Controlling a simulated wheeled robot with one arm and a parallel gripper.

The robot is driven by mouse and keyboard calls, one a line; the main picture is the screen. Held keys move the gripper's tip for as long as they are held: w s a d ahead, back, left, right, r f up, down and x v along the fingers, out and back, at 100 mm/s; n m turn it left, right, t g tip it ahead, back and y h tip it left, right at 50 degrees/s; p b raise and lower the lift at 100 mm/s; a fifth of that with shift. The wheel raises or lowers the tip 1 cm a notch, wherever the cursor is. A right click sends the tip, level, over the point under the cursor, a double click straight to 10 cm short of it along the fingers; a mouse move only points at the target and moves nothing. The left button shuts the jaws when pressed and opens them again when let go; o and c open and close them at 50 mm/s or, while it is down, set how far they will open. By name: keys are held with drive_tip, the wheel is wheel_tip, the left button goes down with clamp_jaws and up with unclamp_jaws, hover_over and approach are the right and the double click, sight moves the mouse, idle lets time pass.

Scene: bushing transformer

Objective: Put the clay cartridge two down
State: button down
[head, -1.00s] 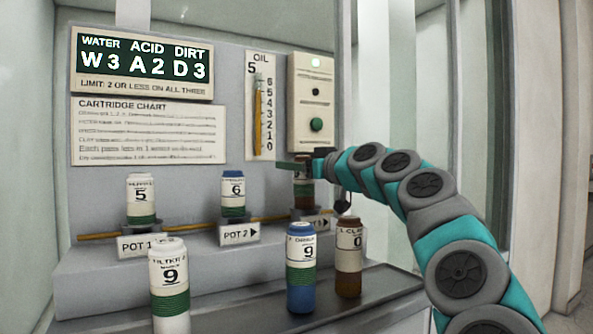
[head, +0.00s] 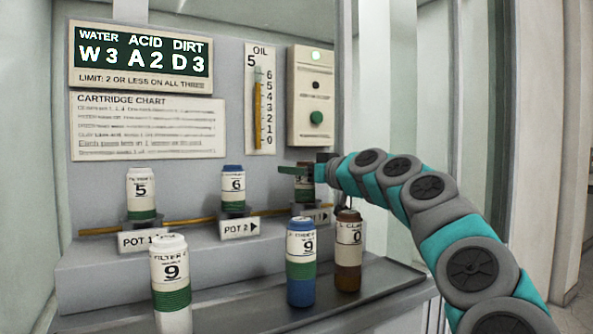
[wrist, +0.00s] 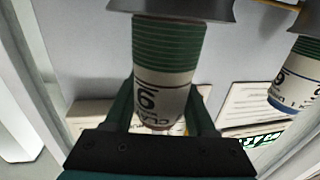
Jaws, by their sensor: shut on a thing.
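My gripper (head: 304,171) is shut on a clay cartridge (head: 305,188) at the third pot. In the wrist view this cartridge (wrist: 165,52) appears upside down, with a cream label reading part of "CLAY", a large digit and a green band. My gripper's fingers (wrist: 163,105) lie on either side of its label. The cartridge's green end meets the dark pot (wrist: 180,8); how deep it sits is hidden. A second, brown clay cartridge marked 0 (head: 348,262) stands upright on the front shelf.
A blue cartridge marked 9 (head: 301,268) stands close left of the brown one. A green-banded filter cartridge (head: 171,285) stands front left. Cartridges marked 5 (head: 141,190) and 6 (head: 233,187) sit in pots 1 and 2. The shelf between the front cartridges is clear.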

drive_tip(key=shift+f, duration=0.1)
drive_tip(key=shift+c, duration=1.1)
unclamp_jaws()
drive_tip(key=shift+r, duration=0.2)
drive_tip(key=b+v, duration=0.2)
drive_tip(key=v, duration=1)
